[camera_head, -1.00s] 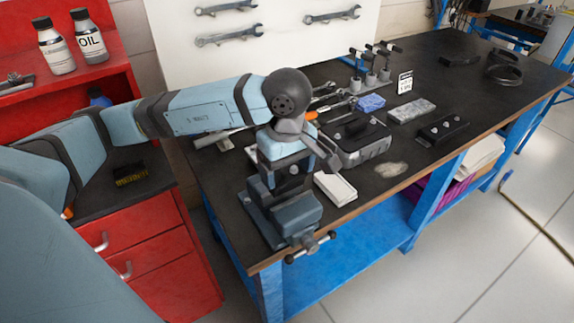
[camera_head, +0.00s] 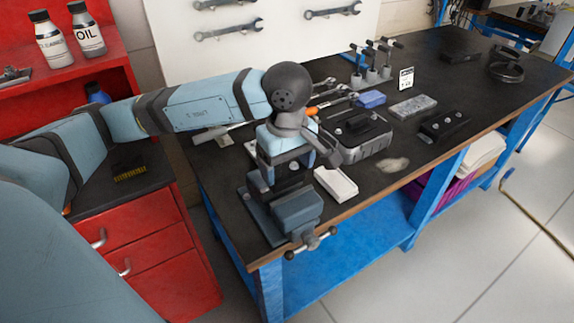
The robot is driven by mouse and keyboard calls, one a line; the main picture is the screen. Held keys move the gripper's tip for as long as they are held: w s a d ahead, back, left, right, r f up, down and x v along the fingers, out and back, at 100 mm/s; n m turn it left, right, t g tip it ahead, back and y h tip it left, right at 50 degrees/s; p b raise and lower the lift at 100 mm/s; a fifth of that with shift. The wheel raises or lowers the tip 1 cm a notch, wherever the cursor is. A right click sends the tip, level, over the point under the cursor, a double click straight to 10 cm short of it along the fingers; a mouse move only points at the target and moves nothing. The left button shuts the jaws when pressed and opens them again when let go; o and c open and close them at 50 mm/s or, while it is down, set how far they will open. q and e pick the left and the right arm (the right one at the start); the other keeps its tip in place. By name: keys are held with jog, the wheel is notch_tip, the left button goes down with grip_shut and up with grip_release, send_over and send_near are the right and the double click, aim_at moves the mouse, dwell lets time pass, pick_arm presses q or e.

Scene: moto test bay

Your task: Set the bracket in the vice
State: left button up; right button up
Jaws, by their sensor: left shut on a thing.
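The vice (camera_head: 299,210) is a blue-grey bench vice at the near left corner of the workbench, its screw handle (camera_head: 311,244) over the front edge. My left gripper (camera_head: 290,176) points down just above and behind the vice jaws. It is shut on a dark grey piece, which appears to be the bracket (camera_head: 293,167). The gripper and wrist hide most of this piece. I cannot tell whether it touches the jaws. My right gripper is not in view.
Close to the right are a white tray (camera_head: 336,184) and a dark metal case (camera_head: 358,138). Wrenches, a blue block (camera_head: 371,99), a grey slab (camera_head: 413,106) and a black block with knobs (camera_head: 444,126) lie farther along the bench (camera_head: 440,80). A red cabinet (camera_head: 160,240) stands left.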

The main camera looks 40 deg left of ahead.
aim_at(287, 170)
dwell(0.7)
pick_arm(q)
jog(key=shift+b, duration=0.45)
jog(key=shift+f+b, duration=1.25)
jog(key=shift+b, duration=0.1)
jog(key=shift+f+b, duration=0.5)
jog(key=shift+b, duration=0.05)
jog(key=shift+f+b, duration=0.65)
jog(key=o, duration=1)
